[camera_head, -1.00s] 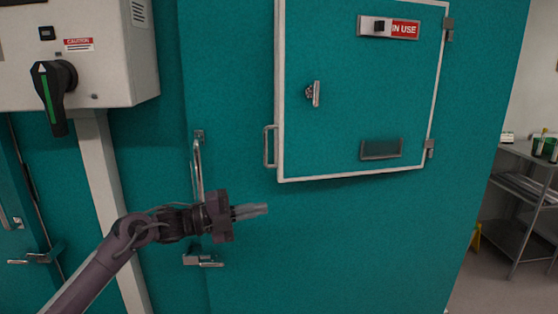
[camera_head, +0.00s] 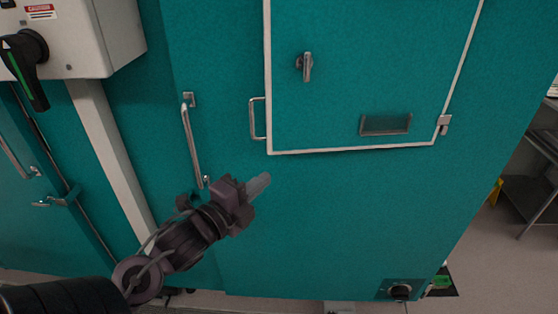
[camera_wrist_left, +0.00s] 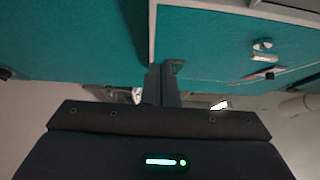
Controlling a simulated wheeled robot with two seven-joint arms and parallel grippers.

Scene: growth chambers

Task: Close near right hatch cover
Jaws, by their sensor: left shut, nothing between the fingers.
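The hatch cover (camera_head: 365,80) is a teal panel with a white rim on the front of the teal chamber. It carries a turn latch (camera_head: 307,66), a D-shaped handle (camera_head: 256,118) at its left edge and a small label holder (camera_head: 385,124). It looks nearly flush with the chamber front; I cannot tell whether a small gap remains. My left gripper (camera_head: 259,184) is shut and empty, below the handle and the cover's lower left corner. In the left wrist view the shut fingers (camera_wrist_left: 162,85) show before the cover's white edge (camera_wrist_left: 152,30). My right gripper is out of view.
A long vertical door handle (camera_head: 192,145) stands left of the hatch. A grey control box (camera_head: 105,40) with a black rotary switch (camera_head: 28,62) is at upper left. A hinge (camera_head: 444,124) is at the cover's lower right. A metal shelf (camera_head: 532,195) stands at the right.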

